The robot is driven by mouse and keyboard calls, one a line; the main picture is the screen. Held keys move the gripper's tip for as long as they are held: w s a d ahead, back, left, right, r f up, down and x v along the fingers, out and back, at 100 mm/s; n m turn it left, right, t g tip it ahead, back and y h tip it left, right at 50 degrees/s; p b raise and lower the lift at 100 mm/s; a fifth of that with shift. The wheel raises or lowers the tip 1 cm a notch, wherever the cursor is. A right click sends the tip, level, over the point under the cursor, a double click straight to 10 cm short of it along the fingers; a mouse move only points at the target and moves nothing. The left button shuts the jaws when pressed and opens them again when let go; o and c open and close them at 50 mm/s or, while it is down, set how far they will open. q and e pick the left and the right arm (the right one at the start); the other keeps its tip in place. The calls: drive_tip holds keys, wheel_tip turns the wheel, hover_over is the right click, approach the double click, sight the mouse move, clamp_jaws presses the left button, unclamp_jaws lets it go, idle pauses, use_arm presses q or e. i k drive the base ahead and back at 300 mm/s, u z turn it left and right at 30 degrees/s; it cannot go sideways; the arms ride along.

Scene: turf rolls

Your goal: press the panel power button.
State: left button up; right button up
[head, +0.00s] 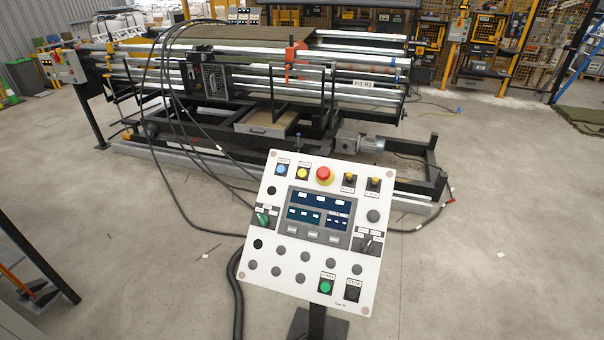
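The white control panel (314,272) stands tilted on a dark post in front of me. Along its top are a blue button (282,170), a yellow button (302,173) and a red mushroom button (324,174). A green button (326,287) and a black button (352,293) sit low on its right half. A green-handled switch (263,218) is at its left edge. A lit screen (319,214) is in its middle. The small labels are too blurred to read, so I cannot tell which is the power button. Neither gripper is in view.
A long machine with metal rollers (260,75) stands behind the panel on a black frame. Black cables (185,130) run from it across the floor to the panel. A dark post (38,262) stands at the left edge. The concrete floor (500,220) to the right is mostly clear.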

sight(302, 172)
drive_tip(key=k, duration=0.5)
drive_tip(key=z, duration=1.5)
drive_tip(key=i, duration=2.2)
drive_tip(key=u, duration=2.4)
